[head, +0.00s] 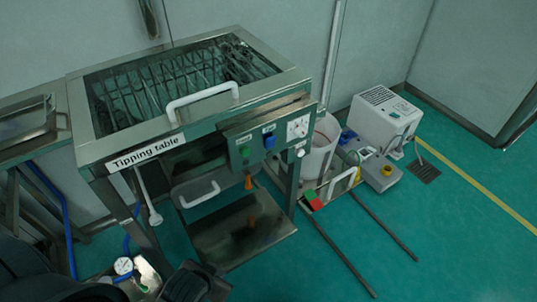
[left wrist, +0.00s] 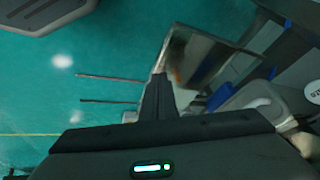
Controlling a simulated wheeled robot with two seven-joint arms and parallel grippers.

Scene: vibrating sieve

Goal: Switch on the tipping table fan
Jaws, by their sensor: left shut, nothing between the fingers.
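The tipping table (head: 128,157) is a steel frame with a grated top and a white front handle, on the left of the head view. Small labels above the controls are too small to read. My left gripper (head: 213,283) is low at the bottom of the head view, below and apart from the panel. In the left wrist view its dark fingers (left wrist: 158,90) are together and empty. My right gripper is not in view.
A gauge (head: 123,265) with blue hoses stands at the lower left. The green floor at the right is open.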

